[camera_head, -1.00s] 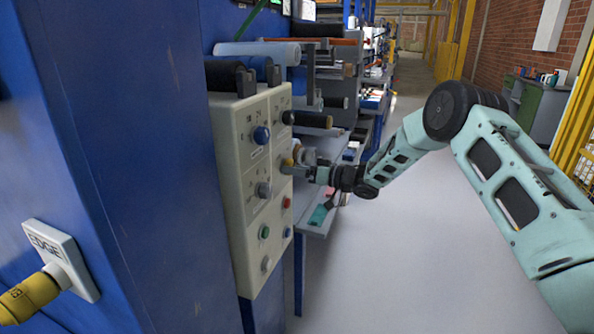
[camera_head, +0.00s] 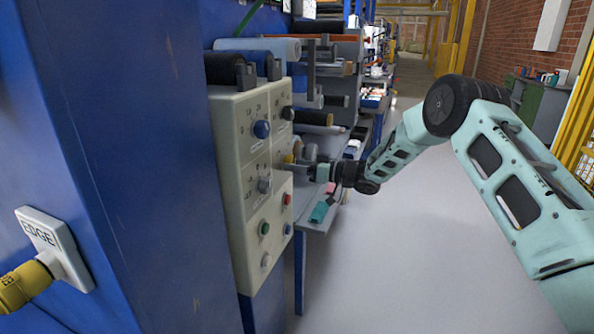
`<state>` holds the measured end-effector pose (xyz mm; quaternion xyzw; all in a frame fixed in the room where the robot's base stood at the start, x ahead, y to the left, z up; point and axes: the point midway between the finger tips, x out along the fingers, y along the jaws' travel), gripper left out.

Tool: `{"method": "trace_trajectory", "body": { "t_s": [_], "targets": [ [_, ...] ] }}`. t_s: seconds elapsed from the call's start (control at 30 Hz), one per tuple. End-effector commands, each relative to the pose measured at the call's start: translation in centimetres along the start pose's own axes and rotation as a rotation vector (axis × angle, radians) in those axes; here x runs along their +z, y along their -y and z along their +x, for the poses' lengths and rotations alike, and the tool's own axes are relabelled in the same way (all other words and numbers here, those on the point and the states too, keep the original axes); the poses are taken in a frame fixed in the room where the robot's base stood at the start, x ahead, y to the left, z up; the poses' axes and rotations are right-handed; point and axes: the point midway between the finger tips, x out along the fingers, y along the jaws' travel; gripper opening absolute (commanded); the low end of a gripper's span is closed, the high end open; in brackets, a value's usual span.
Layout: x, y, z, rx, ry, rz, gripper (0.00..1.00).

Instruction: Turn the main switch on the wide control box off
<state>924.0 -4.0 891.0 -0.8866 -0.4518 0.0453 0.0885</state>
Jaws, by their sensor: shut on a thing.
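The wide control box (camera_head: 231,150) is a cream panel on the left, carrying several knobs and buttons. My gripper (camera_head: 298,161) is at the panel's right side, closed on a small knob there. A bit of yellow (camera_head: 288,158) shows beside the fingertips; I take it to be part of the main switch. The fingers and the viewing angle hide most of this switch, so its turned position cannot be read.
A blue knob (camera_head: 262,129), a grey knob (camera_head: 264,186) and a green button (camera_head: 264,228) sit close by on the panel. A grey bench (camera_head: 318,222) lies behind and below my gripper. The floor (camera_head: 420,200) to the right is clear.

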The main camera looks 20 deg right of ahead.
Motion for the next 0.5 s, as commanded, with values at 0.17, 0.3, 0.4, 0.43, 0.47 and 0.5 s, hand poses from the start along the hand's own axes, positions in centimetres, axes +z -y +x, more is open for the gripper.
{"method": "trace_trajectory", "body": {
  "t_s": [0.17, 0.3, 0.4, 0.43, 0.47, 0.5],
  "targets": [
    [0.34, -0.13, 0.01, -0.001, -0.001, -0.160, 0.23],
    [0.34, -0.21, -0.02, 0.000, -0.001, -0.295, 0.23],
    [0.31, -0.22, 0.00, 0.000, -0.001, -0.390, 0.23],
    [0.31, -0.24, -0.01, 0.000, -0.001, -0.419, 0.23],
    [0.33, -0.26, -0.02, 0.001, -0.001, -0.447, 0.23],
    [0.34, -0.27, -0.03, 0.001, -0.001, -0.485, 0.23]
  ]
}}
